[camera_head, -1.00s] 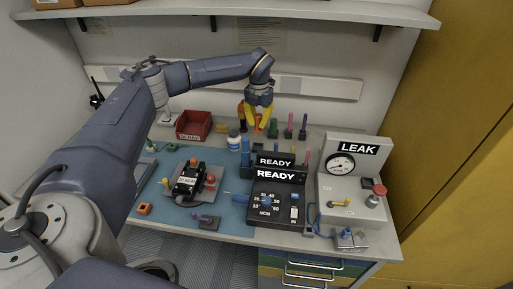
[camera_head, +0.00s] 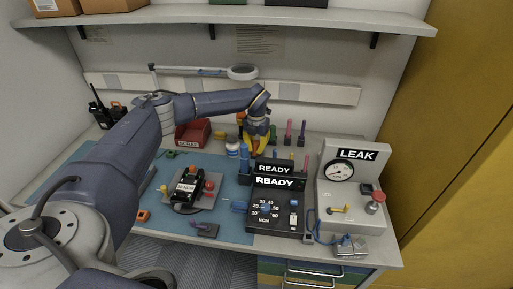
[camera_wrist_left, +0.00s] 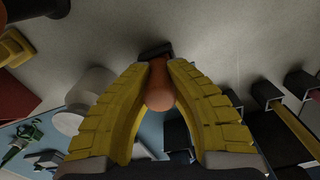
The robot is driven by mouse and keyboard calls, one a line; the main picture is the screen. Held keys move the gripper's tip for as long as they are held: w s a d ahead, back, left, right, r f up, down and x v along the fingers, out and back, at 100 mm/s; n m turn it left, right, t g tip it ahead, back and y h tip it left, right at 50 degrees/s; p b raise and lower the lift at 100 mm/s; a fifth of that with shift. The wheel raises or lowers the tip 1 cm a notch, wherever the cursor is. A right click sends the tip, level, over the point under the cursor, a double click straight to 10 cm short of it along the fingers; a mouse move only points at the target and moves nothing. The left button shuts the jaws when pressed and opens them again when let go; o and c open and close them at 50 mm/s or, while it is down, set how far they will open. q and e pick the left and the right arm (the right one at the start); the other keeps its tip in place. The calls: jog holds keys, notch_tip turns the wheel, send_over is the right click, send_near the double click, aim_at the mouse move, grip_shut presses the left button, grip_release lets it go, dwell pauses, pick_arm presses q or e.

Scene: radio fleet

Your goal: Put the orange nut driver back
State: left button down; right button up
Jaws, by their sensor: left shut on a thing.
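My left gripper (camera_head: 257,152) is at the back of the bench, behind the black READY unit (camera_head: 275,210). In the left wrist view its yellow fingers are shut on the orange nut driver (camera_wrist_left: 161,90), whose rounded orange end shows between them. A black holder (camera_wrist_left: 154,50) shows just beyond the driver; I cannot tell whether the driver is inside it or above it. In the head view the fingers largely hide the driver. My right gripper is not in view.
Pink (camera_head: 288,130) and purple (camera_head: 301,130) handled tools stand upright right of the gripper. The LEAK tester (camera_head: 350,200) stands at right. A radio (camera_head: 187,190) lies on the blue mat.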

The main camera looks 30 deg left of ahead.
aim_at(257, 142)
pick_arm(q)
jog(key=shift+f, duration=0.1)
jog(key=c, duration=1.4)
grip_release()
notch_tip(257, 142, up, 12)
jog(key=shift+s+d+r, duration=0.1)
jog(key=shift+r, duration=0.05)
